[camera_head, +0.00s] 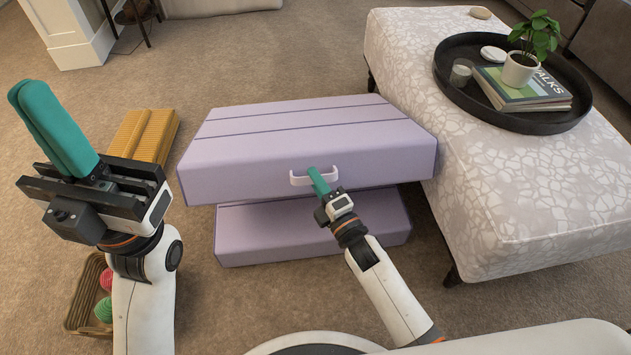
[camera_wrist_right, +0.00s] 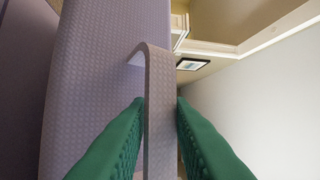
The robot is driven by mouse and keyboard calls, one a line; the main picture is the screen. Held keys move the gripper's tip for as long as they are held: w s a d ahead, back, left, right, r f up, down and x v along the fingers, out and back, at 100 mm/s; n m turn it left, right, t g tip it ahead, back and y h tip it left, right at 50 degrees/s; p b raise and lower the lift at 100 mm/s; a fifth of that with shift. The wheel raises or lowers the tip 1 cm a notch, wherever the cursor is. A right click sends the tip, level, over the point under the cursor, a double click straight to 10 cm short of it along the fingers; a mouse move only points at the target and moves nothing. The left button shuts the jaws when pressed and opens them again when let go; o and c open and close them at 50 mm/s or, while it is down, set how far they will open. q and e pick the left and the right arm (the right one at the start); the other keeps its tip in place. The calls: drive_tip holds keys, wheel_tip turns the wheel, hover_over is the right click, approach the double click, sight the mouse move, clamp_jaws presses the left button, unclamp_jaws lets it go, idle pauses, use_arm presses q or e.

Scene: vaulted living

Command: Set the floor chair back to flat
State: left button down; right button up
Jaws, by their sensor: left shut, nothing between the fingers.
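The lavender floor chair (camera_head: 305,173) stands in the middle of the head view, its upper padded section lying over a lower padded section (camera_head: 300,232). The two front faces look slightly apart, and I cannot tell the exact angle. A pale handle (camera_head: 300,180) sits on the upper section's front face; it also shows in the right wrist view (camera_wrist_right: 159,120). My right gripper (camera_head: 319,180) has its green fingers (camera_wrist_right: 161,118) on either side of the handle, closed on it. My left gripper (camera_head: 55,125) is shut and empty, raised at the left, away from the chair.
A patterned ottoman (camera_head: 485,195) stands close against the chair's right, bearing a black tray (camera_head: 460,95) with a plant (camera_head: 525,60) and books. A yellow folded item (camera_head: 140,135) and a basket (camera_head: 82,300) with balls lie at left. Carpet is free in front.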

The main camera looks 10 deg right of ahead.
drive_tip(key=shift+w+a+r, duration=0.1)
drive_tip(key=shift+w, duration=0.15)
clamp_jaws()
drive_tip(key=shift+r, duration=0.15)
